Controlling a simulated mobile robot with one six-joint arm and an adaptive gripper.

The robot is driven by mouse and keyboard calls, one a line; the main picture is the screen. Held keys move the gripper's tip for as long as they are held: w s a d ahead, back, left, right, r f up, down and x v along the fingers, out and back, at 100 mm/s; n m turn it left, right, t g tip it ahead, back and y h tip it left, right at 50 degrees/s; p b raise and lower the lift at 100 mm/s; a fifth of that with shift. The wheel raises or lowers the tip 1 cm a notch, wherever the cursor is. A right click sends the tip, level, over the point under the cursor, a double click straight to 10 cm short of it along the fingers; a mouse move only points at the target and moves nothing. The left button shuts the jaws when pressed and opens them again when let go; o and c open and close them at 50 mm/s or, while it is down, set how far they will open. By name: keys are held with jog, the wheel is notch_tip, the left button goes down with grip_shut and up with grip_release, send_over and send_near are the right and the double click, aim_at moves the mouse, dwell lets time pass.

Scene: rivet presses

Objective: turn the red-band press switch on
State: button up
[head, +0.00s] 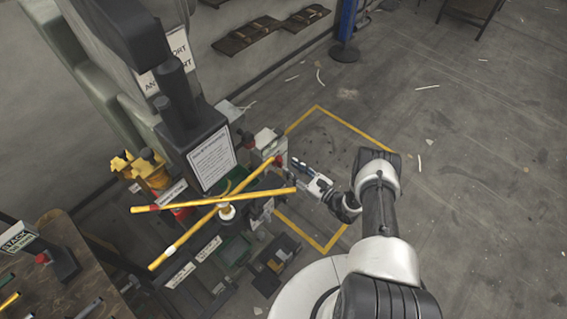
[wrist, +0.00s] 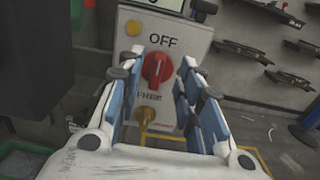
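The switch is a red knob (wrist: 157,68) on a pale grey box (wrist: 187,30), with "OFF" printed above it. The knob's grip bar looks close to upright, towards "OFF". A smaller label below it is partly hidden. In the head view the red knob (head: 279,160) shows at the side of the dark press (head: 190,132). My gripper (wrist: 158,85) is open and empty, its blue-padded fingers to the left and right of the knob. I cannot tell whether they touch it. In the head view my gripper (head: 300,166) points left at the box. I cannot make out a red band clearly.
Yellow crossed bars (head: 212,204) stick out from the press beside my gripper. A yellow button (wrist: 133,28) and a brass fitting (wrist: 145,120) are on the box. Dark bins (head: 275,262) stand below. The floor to the right (head: 470,140) is mostly clear.

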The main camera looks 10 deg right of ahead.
aim_at(282, 161)
jog(key=x, duration=0.5)
jog(key=shift+w+b, duration=0.1)
jog(key=shift+b, duration=0.2)
jog(key=shift+c, duration=0.5)
grip_shut()
